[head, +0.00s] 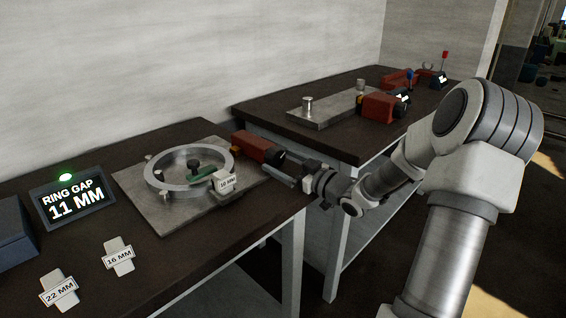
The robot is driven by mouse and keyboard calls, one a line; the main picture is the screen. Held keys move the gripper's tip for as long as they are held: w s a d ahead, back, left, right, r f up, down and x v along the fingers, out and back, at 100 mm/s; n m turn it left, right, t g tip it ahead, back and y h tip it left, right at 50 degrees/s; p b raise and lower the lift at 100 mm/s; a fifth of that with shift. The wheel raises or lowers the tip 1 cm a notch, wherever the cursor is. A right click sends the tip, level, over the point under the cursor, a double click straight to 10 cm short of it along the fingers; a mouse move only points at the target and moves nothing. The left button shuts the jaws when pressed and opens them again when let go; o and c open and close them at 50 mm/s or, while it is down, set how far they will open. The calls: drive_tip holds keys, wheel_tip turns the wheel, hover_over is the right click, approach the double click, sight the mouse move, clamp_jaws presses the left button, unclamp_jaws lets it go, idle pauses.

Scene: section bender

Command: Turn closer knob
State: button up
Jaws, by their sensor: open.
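A red block (256,147) sits at the right edge of the metal plate on the near bench. A dark knob (277,157) is on its right end, partly hidden by my gripper. My gripper (284,167) is open, with its fingers pointing left at the knob and close around or beside it; I cannot tell whether they touch it. A metal ring (159,172) lies on the plate with a green piece (196,174) inside it. A "10 MM" tag block (224,182) stands at the ring's right side.
A display (73,202) reads "RING GAP 11 MM" under a green light. Tags marked "16 MM" (118,255) and "22 MM" (59,291) lie on the near bench. A second bench behind holds another plate (323,117) and red block (379,106). A gap separates the benches.

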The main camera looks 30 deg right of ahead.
drive_tip(key=p+v, duration=0.4)
drive_tip(key=v, duration=1.3)
drive_tip(key=shift+s, duration=0.2)
